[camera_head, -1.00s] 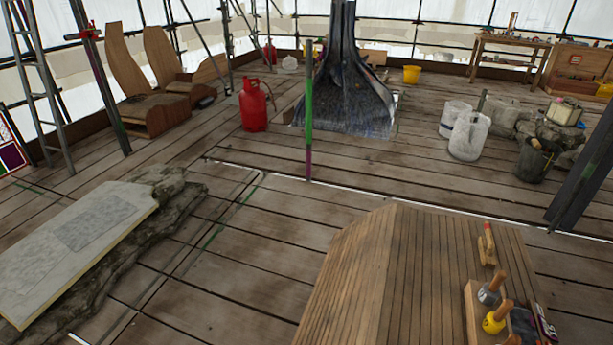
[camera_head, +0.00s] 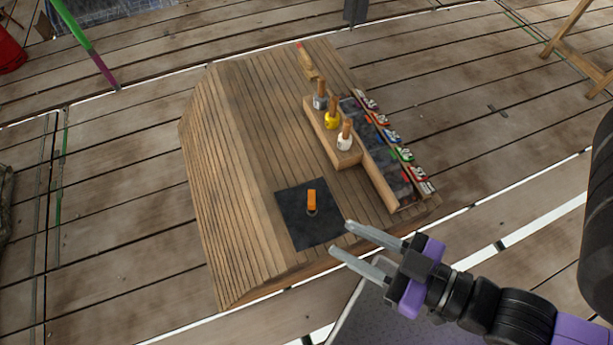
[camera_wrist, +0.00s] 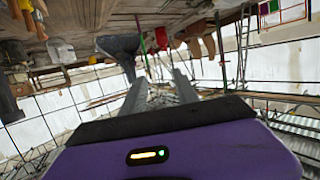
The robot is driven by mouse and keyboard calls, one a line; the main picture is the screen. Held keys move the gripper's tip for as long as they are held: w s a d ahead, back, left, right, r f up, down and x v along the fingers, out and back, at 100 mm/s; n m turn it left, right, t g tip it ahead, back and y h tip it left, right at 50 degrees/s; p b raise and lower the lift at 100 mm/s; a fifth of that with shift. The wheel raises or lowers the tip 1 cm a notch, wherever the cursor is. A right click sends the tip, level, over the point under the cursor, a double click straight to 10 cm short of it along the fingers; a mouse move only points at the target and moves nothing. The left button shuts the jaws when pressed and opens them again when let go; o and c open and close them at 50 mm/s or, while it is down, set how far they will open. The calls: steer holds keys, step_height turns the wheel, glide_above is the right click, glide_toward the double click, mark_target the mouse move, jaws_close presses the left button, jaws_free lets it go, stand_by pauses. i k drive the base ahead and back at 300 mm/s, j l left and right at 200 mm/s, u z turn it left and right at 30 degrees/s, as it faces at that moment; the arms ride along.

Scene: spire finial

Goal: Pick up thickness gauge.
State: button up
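I cannot tell for certain which item is the thickness gauge. A small orange-handled tool (camera_head: 311,199) stands on a dark square mat (camera_head: 296,232) near the front of the wooden bench (camera_head: 237,180). My gripper (camera_head: 340,237) is open and empty, apart from the tool, at the mat's lower right in the head view. In the wrist view the two fingers are spread with nothing between them, and neither the mat nor the tool shows.
A wooden rack (camera_head: 346,161) holds grey, yellow and white tools with wooden handles. Beside it is a dark tray (camera_head: 375,150) with several numbered tags along its right edge. A wooden tool (camera_head: 306,63) lies at the bench's back. The bench's left side is bare.

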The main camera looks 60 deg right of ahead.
mark_target(312, 204)
steer(key=k+l+u, duration=0.2)
steer(key=k+l, duration=0.4)
steer(key=l, duration=0.25)
steer(key=k+l+u, duration=0.15)
steer(key=k+l, duration=0.5)
steer(key=l, duration=0.1)
